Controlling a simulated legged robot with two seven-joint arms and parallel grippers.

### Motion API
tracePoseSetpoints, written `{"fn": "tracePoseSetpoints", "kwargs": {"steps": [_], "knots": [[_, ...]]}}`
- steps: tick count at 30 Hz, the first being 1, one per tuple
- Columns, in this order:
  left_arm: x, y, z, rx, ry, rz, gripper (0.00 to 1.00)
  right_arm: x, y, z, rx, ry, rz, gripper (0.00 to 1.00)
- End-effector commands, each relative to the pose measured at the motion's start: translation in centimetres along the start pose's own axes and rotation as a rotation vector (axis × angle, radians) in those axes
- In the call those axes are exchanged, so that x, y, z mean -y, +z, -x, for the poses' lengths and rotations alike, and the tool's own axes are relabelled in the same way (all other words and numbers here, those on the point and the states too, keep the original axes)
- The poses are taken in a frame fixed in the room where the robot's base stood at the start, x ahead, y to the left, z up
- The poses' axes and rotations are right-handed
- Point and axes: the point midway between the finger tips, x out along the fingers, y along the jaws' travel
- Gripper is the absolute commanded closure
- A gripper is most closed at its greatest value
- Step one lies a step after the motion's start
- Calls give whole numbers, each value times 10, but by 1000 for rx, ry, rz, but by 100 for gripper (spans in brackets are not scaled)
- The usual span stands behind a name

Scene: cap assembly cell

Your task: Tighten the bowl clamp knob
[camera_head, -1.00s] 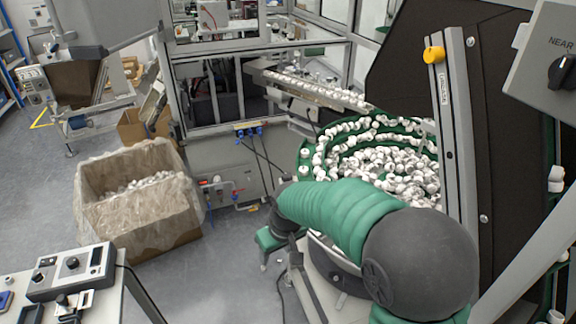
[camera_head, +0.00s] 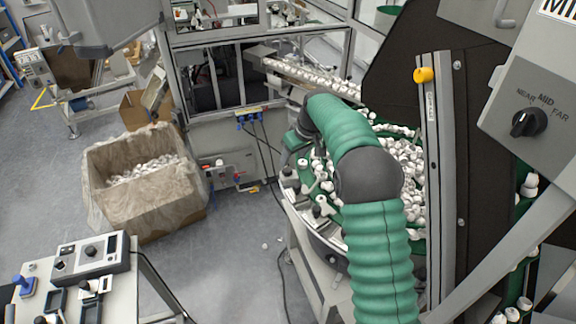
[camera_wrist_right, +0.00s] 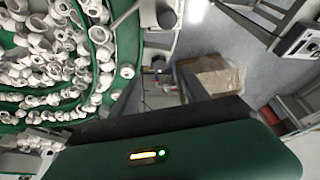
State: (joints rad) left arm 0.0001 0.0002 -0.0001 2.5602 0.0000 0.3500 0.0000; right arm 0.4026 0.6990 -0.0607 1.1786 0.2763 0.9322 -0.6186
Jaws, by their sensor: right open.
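The green feeder bowl (camera_head: 309,158) holds many white caps, and its rim is partly hidden by my right arm. Dark knobs on clamp-like brackets sit along its near left rim, one at the left (camera_head: 289,172) and one further right (camera_head: 318,211). I cannot tell which is the bowl clamp knob. My right gripper (camera_head: 291,153) is at the bowl's left edge, above the left knob. It is open and holds nothing that I can see; contact with the knob is not visible. In the right wrist view the bowl (camera_wrist_right: 126,72) is at the left, and the green gripper body fills the bottom.
A bag-lined carton (camera_head: 150,205) is on the floor at the left. A control box (camera_head: 92,256) sits on a bench at lower left. The floor between is mostly open.

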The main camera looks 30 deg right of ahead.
Motion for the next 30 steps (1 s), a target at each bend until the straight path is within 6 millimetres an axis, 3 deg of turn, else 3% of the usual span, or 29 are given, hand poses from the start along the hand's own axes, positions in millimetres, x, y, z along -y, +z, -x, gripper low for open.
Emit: {"fn": "tracePoseSetpoints", "kwargs": {"steps": [3,9,20,30], "knots": [[0,-2,8,0,0,0,50,1,0,-30,4,-2,0,47],[0,-4,15,-1,0,0,50,0,0,-66,0,0,1,47],[0,-4,15,0,0,0,50,1,0,-77,-1,1,1,47],[0,-4,15,0,0,0,50,0,0,-77,-1,1,0,90]]}}
